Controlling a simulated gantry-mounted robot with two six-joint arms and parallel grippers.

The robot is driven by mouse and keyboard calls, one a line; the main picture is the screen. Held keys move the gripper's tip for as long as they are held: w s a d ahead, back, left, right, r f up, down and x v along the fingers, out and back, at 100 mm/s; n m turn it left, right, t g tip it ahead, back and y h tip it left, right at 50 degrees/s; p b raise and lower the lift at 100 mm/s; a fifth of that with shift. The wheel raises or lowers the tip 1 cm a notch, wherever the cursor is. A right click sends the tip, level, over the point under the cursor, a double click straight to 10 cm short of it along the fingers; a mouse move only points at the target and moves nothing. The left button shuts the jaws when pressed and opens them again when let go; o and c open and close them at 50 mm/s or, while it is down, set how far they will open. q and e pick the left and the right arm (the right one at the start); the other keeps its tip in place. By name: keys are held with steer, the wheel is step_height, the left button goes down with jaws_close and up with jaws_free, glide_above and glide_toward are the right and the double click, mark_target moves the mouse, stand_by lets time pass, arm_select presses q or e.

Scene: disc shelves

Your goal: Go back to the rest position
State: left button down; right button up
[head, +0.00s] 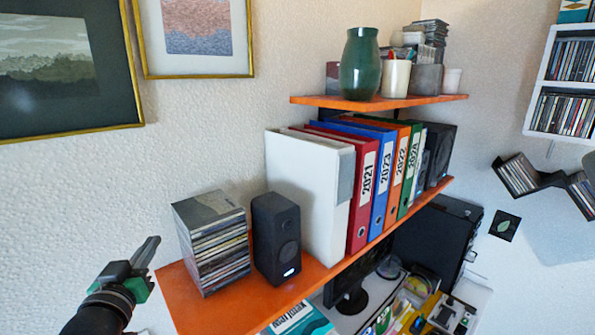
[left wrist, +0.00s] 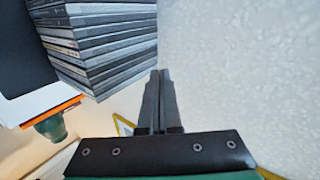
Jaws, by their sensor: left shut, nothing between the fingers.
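My left gripper (head: 146,250) is at the lower left of the head view, with its fingers pointing up and to the right. Its fingers are shut together with nothing between them, and the shut fingers also show in the left wrist view (left wrist: 158,85). The gripper is just left of the orange lower shelf (head: 206,312) and apart from the stack of disc cases (head: 213,245) at that shelf's left end. The stack also shows at the upper left of the left wrist view (left wrist: 100,45). My right gripper is in neither view.
A black speaker (head: 276,238), a white binder (head: 308,190) and several coloured binders (head: 363,185) stand right of the stack. An upper shelf (head: 330,101) holds a green vase (head: 360,63). Below are a monitor (head: 352,288) and a desk. The wall left of the shelf is free below the pictures.

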arm_select(q)
steer(key=s+d+r+m+t+h, duration=0.25)
steer(key=s+d+r+t, duration=0.35)
steer(key=s+r, duration=0.5)
steer(key=s+d+r+m+t+h, duration=0.1)
steer(key=s+d+r+t+h, duration=0.2)
steer(key=s+d+r, duration=0.8)
step_height(320, 180, up, 20)
steer(key=a+p, duration=0.2)
steer(key=p, duration=1.5)
step_height(320, 180, down, 49)
steer(key=b, duration=4.9)
steer(key=shift+s+m+t, duration=0.15)
steer(key=shift+m+t, duration=0.2)
steer(key=shift+t, duration=0.05)
steer(key=shift+a+f, duration=0.1)
